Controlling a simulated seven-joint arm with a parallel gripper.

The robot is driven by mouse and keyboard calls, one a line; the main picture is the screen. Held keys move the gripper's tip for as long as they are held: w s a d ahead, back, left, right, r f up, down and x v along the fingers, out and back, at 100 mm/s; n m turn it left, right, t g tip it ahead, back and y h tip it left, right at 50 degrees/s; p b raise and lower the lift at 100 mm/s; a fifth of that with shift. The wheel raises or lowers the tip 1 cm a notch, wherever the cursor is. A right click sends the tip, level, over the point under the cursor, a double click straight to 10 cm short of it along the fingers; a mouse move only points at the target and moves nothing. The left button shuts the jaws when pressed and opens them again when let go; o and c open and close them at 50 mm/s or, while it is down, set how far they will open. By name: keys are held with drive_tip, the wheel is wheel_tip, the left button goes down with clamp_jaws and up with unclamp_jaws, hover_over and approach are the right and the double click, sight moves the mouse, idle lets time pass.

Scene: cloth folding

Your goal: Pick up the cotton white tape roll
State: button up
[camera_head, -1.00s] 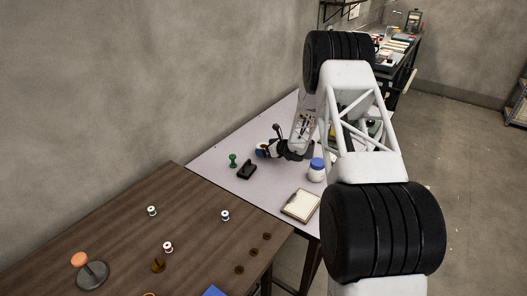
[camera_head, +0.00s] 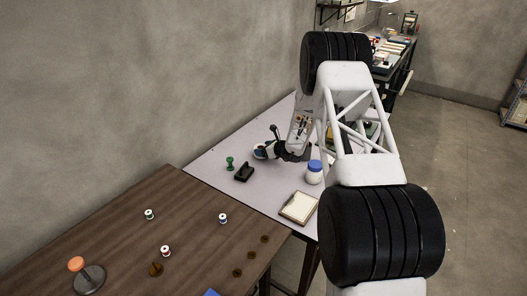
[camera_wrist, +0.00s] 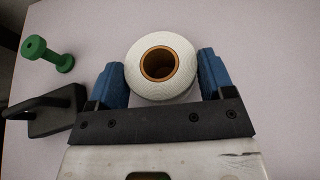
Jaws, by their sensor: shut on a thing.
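The white tape roll (camera_wrist: 160,86) with a brown core stands between the two blue finger pads of my gripper (camera_wrist: 160,82) in the wrist view. The gripper is shut on the roll, with one pad on each side. The far side of the roll extends past the fingertips. In the head view the gripper (camera_head: 266,151) is small at the back of the light table (camera_head: 222,149), and the roll is mostly hidden by it. I cannot tell from these views whether the roll is clear of the table.
A green stamp (camera_wrist: 46,54) and a black stamp-like object (camera_wrist: 45,112) stand close to the left of the gripper. A white jar with a blue lid (camera_head: 314,172) and a clipboard (camera_head: 299,208) lie to the right. A brown table (camera_head: 110,240) with spools is in front.

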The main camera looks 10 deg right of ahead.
drive_tip(key=shift+r, duration=1.4)
drive_tip(key=s, duration=0.5)
drive_tip(key=s+r, duration=0.1)
drive_tip(key=s, duration=1)
drive_tip(key=shift+a+r, duration=0.25)
